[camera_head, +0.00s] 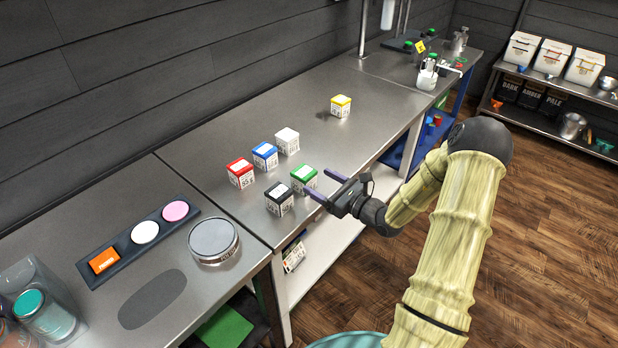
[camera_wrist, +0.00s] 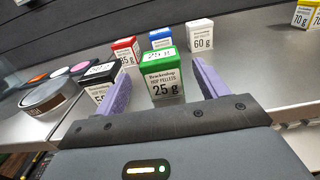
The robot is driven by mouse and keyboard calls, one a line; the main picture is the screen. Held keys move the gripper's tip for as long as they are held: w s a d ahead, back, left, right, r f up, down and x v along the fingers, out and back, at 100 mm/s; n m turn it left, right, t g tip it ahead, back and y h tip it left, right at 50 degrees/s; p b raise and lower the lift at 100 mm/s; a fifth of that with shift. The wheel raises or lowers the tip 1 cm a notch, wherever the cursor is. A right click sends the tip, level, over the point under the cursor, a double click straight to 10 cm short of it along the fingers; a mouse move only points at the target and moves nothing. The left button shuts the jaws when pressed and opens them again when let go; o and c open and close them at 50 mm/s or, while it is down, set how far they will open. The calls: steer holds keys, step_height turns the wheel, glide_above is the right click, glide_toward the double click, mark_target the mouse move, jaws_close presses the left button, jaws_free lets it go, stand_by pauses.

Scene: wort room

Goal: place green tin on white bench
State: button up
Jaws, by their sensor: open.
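The green tin (camera_head: 304,178) stands upright on the steel bench top near its front edge. It is a small box with a green lid and a label reading 25 g. In the wrist view the green tin (camera_wrist: 163,76) stands ahead of my gripper, in line with the gap between the fingers. My gripper (camera_head: 325,188) is open and empty, with its purple fingers pointing at the tin from the bench's front side. In the wrist view the fingers (camera_wrist: 160,88) show on both sides of the gap. I cannot tell which surface is the white bench.
A black-lidded tin (camera_head: 279,199) stands close beside the green one. Red (camera_head: 240,173), blue (camera_head: 265,156) and white (camera_head: 287,141) tins stand behind. A yellow tin (camera_head: 341,106) stands apart. The steel bench (camera_head: 225,120) has free room between. A round metal dish (camera_head: 213,241) sits at left.

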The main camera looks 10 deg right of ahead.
steer(key=v, duration=0.4)
steer(key=shift+s, duration=0.15)
stand_by(0.4)
steer(key=s+a+n+g, duration=1.3)
steer(key=s+n+g, duration=0.1)
steer(key=s+n, duration=0.1)
steer(key=s+d+r+n+t+h, duration=0.2)
steer(key=s+d+r+n+h, duration=0.3)
steer(key=n+h, duration=0.5)
steer(key=d+n, duration=0.1)
steer(key=n, duration=0.2)
steer(key=shift+n+h, duration=0.3)
steer(key=shift+n, duration=0.1)
